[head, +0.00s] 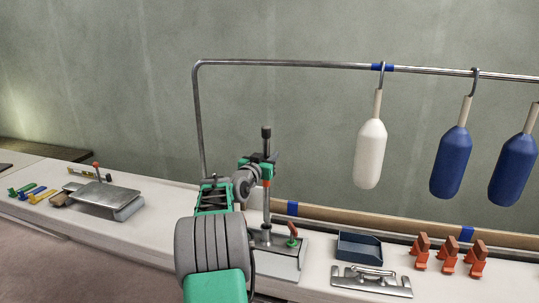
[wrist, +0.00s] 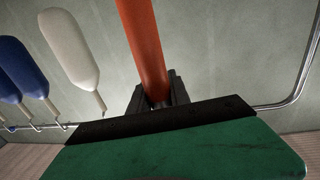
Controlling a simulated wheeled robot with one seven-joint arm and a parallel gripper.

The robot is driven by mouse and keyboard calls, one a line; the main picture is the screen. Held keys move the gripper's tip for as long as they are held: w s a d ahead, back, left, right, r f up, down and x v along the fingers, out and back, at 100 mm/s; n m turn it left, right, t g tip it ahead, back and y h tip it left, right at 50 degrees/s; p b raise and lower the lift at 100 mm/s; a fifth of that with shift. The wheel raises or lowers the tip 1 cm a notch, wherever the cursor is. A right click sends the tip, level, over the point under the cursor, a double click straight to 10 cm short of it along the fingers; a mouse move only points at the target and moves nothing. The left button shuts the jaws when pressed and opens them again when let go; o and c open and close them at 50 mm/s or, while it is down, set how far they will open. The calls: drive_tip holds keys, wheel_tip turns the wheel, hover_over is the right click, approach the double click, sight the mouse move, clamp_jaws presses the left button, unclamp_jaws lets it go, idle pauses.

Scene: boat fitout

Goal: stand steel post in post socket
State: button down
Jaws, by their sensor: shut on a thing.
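The steel post (head: 267,207) is upright, with a black top and a grey lower length. My gripper (head: 263,164) is shut on the post at its upper part. In the wrist view my gripper (wrist: 158,94) closes around an orange-red length of the post (wrist: 142,42). The post socket (head: 266,238) is on a metal base plate on the bench, directly below the post. The post's lower end meets the socket in the picture, but I cannot tell how deep it sits. A red-handled lever (head: 292,230) stands beside the socket.
A dark blue tray (head: 359,247), a metal cleat (head: 371,280) and several orange clips (head: 449,261) lie to the right. White (head: 370,155) and blue fenders (head: 452,162) hang from a rail (head: 290,63). A metal plate stand (head: 103,199) and small coloured tools (head: 40,194) are left.

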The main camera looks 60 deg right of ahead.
wheel_tip(320, 180, down, 10)
drive_tip(key=b, duration=0.7)
drive_tip(key=shift+r, duration=0.25)
idle(0.4)
drive_tip(key=c, duration=1.4)
unclamp_jaws()
drive_tip(key=shift+c, duration=0.2)
drive_tip(key=o, duration=0.3)
drive_tip(key=shift+a+f, duration=0.1)
